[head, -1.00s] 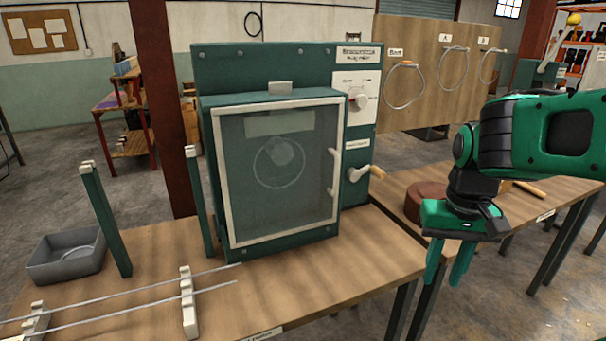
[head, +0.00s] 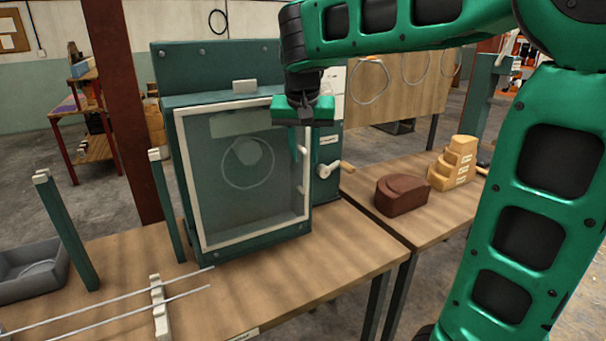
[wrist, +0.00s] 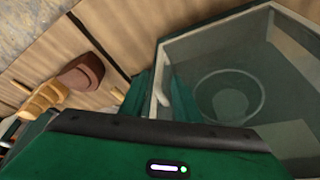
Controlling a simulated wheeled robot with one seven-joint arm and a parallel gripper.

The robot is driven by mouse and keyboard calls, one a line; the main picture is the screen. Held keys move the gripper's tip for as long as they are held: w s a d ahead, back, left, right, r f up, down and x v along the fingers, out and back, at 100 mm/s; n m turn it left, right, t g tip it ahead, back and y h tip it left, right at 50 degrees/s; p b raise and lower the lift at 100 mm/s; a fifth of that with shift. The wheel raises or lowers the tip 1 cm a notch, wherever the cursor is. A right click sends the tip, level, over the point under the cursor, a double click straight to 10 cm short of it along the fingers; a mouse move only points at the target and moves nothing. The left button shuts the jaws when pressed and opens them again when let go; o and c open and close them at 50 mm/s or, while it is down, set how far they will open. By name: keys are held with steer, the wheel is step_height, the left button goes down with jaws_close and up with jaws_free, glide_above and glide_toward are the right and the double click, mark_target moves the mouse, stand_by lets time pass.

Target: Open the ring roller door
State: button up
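The ring roller (head: 240,88) is a green machine on the bench, with a clear, white-framed door (head: 240,205) on its front. The door looks shut, and a ring shows through its panel. The door's pale upright handle (head: 303,172) is on the right side of the frame; it also shows in the wrist view (wrist: 166,88). My gripper (head: 302,145) points down at the upper part of this handle. Its fingers look apart, with the handle between or just behind them. I cannot tell whether they touch it.
A crank (head: 328,169) sits just right of the door. A brown block (head: 402,195) and stepped wooden blocks (head: 453,165) stand on the right-hand bench. Green posts (head: 67,230), metal rods (head: 110,300) and a grey tray (head: 30,270) are at the left.

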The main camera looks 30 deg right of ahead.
mark_target(305, 168)
steer(key=x, duration=0.7)
steer(key=shift+f, duration=0.25)
jaws_close()
